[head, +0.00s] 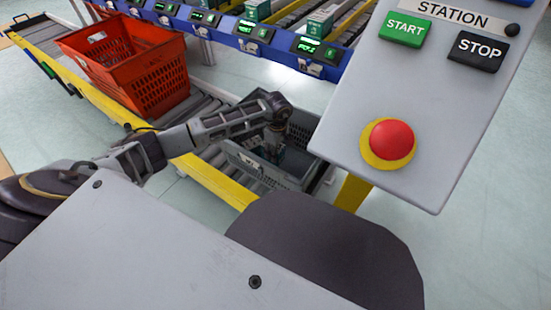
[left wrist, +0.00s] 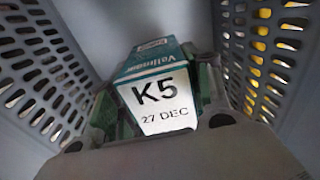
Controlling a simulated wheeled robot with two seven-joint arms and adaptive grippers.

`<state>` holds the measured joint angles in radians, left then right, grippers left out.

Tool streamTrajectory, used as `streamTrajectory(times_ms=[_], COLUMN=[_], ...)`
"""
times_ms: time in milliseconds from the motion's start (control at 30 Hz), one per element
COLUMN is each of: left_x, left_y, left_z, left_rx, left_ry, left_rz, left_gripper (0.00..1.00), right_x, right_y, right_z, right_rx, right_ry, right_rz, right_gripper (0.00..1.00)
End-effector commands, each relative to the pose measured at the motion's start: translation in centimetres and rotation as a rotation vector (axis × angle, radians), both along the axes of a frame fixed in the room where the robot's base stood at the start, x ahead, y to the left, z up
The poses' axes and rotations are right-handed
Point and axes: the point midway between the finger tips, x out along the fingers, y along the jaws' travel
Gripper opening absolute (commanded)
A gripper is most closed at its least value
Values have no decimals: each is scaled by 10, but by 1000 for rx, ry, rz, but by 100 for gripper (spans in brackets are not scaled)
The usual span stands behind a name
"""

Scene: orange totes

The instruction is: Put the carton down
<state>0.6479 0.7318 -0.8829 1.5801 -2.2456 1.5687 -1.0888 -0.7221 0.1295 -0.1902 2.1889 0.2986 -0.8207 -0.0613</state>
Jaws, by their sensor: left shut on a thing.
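The carton (left wrist: 160,104) is teal and white, and its near face is labelled "K5" and "27 DEC" in the left wrist view. My left gripper (head: 278,148) is shut on the carton, with a finger on each side of it. The gripper reaches down into a grey tote (head: 262,172) on the roller conveyor, and the tote's slotted walls (left wrist: 42,68) stand on both sides in the left wrist view. Whether the carton touches the tote's floor I cannot tell. In the head view the arm and gripper hide most of the carton. My right gripper is not in view.
An orange-red tote (head: 125,62) stands further left on the same yellow-edged conveyor (head: 100,103). A control panel (head: 425,100) with START, STOP and a red button rises close on the right. Behind is a blue rack (head: 225,30) with lit displays and teal cartons.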

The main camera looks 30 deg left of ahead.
Motion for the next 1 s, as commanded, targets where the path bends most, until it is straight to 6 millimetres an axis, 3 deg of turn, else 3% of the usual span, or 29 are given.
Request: streamTrajectory(times_ms=[433, 1000], left_x=[0, 0], left_y=[0, 0], left_z=[-43, -50], left_rx=[0, 0], left_ry=[0, 0], left_rz=[0, 0], left_gripper=[18, 18], right_x=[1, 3], right_y=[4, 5], right_z=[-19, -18], right_rx=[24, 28], right_ry=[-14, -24], right_rz=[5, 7], right_gripper=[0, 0])
